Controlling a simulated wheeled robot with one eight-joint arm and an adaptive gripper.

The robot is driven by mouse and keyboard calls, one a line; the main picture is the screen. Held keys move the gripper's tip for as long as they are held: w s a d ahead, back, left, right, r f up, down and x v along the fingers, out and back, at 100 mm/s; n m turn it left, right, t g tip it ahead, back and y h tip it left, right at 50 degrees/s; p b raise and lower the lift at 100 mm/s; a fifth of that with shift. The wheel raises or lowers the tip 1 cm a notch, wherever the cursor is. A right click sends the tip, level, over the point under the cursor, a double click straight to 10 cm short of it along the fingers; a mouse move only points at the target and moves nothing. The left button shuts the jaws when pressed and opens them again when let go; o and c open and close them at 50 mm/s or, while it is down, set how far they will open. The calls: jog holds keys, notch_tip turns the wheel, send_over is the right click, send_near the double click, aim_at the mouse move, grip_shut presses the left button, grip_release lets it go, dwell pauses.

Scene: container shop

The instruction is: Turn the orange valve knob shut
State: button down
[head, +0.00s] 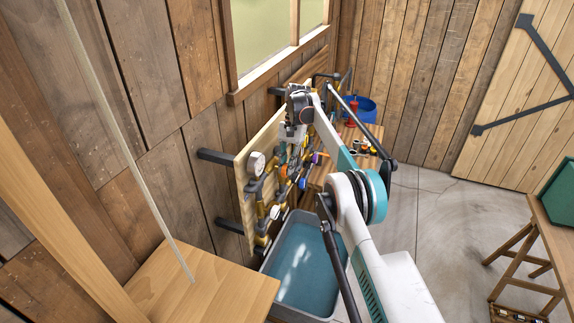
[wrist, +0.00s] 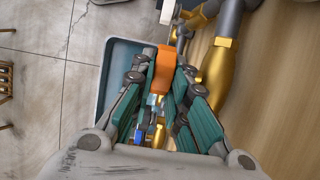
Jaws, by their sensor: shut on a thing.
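The orange valve knob (wrist: 163,68) is between the fingertips of my gripper (wrist: 162,80) in the wrist view. The green-padded fingers are closed on its sides, and its far end stands out past the tips. The pipe behind the knob is partly hidden by my fingers. In the head view my gripper (head: 290,138) is at the pipe panel (head: 243,172) on the wooden wall. A small orange patch shows just below it there, but I cannot tell whether it is the same knob.
Brass and grey pipes (wrist: 219,62) run close to the right finger. A grey basin (head: 279,263) stands under the panel. A wooden bench (head: 325,174) with small parts and a blue tub (head: 362,108) is beyond. A wooden surface (head: 205,287) is at the front left.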

jog(key=c, duration=1.6)
grip_release()
jog(key=shift+o, duration=0.2)
jog(key=shift+s+f+t+b, duration=0.15)
jog(key=shift+t+b, duration=0.25)
jog(key=shift+b, duration=1.5)
jog(key=t+b, duration=0.1)
jog(key=b, duration=0.3)
jog(key=shift+h, duration=0.4)
